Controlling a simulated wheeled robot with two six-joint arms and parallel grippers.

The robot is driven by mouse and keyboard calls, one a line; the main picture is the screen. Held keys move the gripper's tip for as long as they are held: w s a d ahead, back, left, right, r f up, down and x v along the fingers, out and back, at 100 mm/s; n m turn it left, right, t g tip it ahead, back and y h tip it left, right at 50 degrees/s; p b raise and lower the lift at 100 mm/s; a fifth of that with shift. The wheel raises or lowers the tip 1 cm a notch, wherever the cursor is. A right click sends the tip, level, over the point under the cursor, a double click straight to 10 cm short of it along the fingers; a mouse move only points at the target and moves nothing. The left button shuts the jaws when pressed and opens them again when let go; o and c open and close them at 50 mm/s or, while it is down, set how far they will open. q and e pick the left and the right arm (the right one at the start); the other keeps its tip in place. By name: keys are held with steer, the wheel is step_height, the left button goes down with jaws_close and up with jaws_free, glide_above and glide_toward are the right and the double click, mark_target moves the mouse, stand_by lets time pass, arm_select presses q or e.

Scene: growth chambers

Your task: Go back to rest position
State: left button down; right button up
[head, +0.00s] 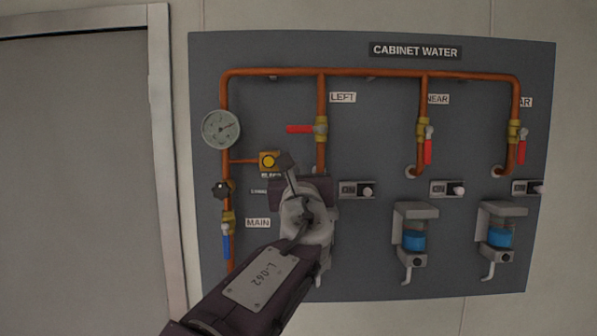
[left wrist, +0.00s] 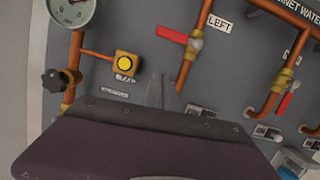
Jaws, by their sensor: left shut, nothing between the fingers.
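My left arm comes up from the bottom of the head view, and its gripper (head: 289,165) is in front of the cabinet water panel (head: 370,125). The gripper is shut and empty. It is below the yellow button (head: 268,161) and the LEFT valve's red handle (head: 300,129), apart from both in the picture. In the left wrist view the fingertips (left wrist: 163,90) point at the panel, right of the yellow button (left wrist: 125,64). My arm hides part of the panel's lower middle. My right gripper is not in view.
The LEFT handle lies horizontal; the NEAR handle (head: 428,152) and the rightmost red handle (head: 520,152) hang down. A gauge (head: 220,129), a black knob (head: 221,189) and the blue MAIN handle (head: 226,246) are at left. Two blue-bodied units (head: 414,241) stick out at lower right. A grey door (head: 75,180) is far left.

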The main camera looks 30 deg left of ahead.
arm_select(q)
steer(key=v, duration=0.4)
steer(key=shift+a+b, duration=0.15)
steer(key=shift+b, duration=0.2)
